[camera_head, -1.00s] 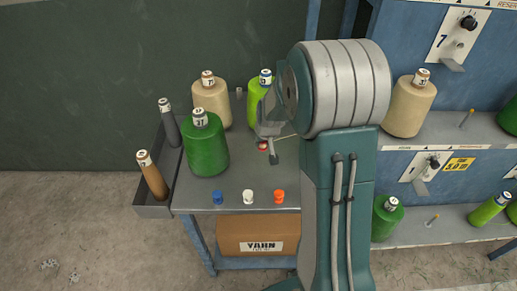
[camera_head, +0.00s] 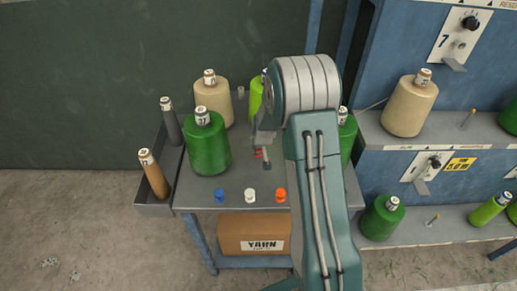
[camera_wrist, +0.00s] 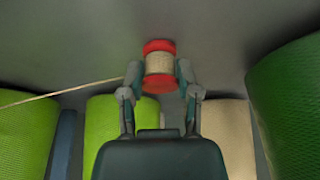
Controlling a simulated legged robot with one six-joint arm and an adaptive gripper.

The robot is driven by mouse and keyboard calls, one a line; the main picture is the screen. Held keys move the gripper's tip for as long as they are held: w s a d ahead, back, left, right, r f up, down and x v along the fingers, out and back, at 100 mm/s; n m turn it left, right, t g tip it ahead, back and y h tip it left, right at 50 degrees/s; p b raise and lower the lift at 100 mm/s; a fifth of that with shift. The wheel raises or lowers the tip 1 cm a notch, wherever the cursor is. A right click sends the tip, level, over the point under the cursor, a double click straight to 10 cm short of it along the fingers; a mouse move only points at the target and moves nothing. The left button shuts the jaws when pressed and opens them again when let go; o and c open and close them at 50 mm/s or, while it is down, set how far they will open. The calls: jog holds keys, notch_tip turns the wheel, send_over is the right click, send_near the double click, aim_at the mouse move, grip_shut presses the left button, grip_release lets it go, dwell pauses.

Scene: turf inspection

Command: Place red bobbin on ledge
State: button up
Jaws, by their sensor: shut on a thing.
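The red bobbin (camera_wrist: 159,48) has red flanges and pale thread wound between them. My gripper (camera_wrist: 159,75) is shut on it, one finger on each side, in the wrist view. In the head view my gripper (camera_head: 261,150) is over the grey table, and a small red part of the bobbin (camera_head: 259,154) shows beside it. Whether the bobbin touches the table cannot be told. A pale strand runs left from the gripper in the wrist view. Grey ledges, upper (camera_head: 478,133) and lower (camera_head: 450,224), run along the blue rack at right.
Green (camera_head: 208,150) and cream (camera_head: 213,100) cones stand on the table (camera_head: 235,178); another green cone (camera_head: 347,138) is partly behind my arm. Blue (camera_head: 219,195), white (camera_head: 250,195) and orange (camera_head: 280,195) small pieces line the front edge. A cream cone (camera_head: 408,107) stands on the upper ledge.

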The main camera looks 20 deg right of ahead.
jog(key=shift+f, duration=0.15)
jog(key=o, duration=1)
jog(key=shift+d, duration=0.1)
